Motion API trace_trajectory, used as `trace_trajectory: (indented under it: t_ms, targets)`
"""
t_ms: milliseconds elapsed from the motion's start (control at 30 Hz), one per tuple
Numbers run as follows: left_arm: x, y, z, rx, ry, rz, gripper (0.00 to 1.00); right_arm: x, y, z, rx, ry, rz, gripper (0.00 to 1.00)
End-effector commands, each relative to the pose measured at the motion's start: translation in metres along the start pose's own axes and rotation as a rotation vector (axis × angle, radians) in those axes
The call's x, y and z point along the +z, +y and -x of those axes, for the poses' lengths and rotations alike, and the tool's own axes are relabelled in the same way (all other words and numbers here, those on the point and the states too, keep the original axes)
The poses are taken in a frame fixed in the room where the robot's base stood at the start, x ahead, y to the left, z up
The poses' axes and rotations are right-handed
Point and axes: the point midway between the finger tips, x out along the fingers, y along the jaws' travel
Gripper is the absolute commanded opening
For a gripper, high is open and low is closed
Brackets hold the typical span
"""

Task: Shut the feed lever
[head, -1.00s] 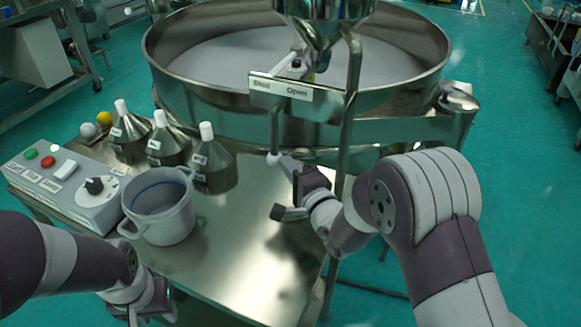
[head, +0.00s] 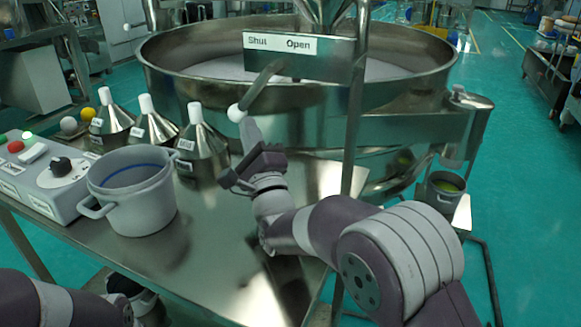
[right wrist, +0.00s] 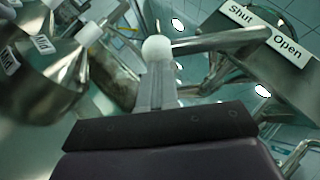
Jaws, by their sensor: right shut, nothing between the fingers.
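The feed lever (head: 262,86) is a bent metal rod with a white ball knob (head: 237,113). It hangs below the Shut/Open sign (head: 280,43) and slants down left, the knob lying left of the Shut end. My right gripper (head: 247,128) is shut and empty, its fingertips at the knob from below. In the right wrist view the knob (right wrist: 157,47) sits at the tips of the closed fingers (right wrist: 157,75), not between them; I cannot tell whether they touch. My left arm shows at the bottom left of the head view; its jaws cannot be made out.
A grey pot (head: 140,205), a control box (head: 60,180) and several labelled metal cones (head: 203,145) stand on the left of the steel table (head: 205,255). The round sieve (head: 200,100) is behind. A steel post (head: 352,130) rises right of the lever.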

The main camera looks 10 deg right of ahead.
Motion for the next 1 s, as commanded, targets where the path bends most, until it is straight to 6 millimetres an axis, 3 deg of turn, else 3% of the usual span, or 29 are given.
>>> trace_trajectory:
  t_ms: [33, 300, 1000]
  targets:
    - [0.002, 0.000, -0.016, 0.000, 0.000, 0.000, 0.43, -0.001, 0.007, 0.001, -0.021, -0.002, -0.016, 0.00]
    - [0.004, 0.000, -0.037, 0.000, 0.000, 0.000, 0.43, 0.008, 0.006, -0.010, -0.090, -0.001, -0.072, 0.00]
    - [0.004, 0.000, -0.038, 0.000, 0.000, 0.000, 0.43, 0.015, -0.004, -0.018, -0.113, -0.003, -0.085, 0.00]
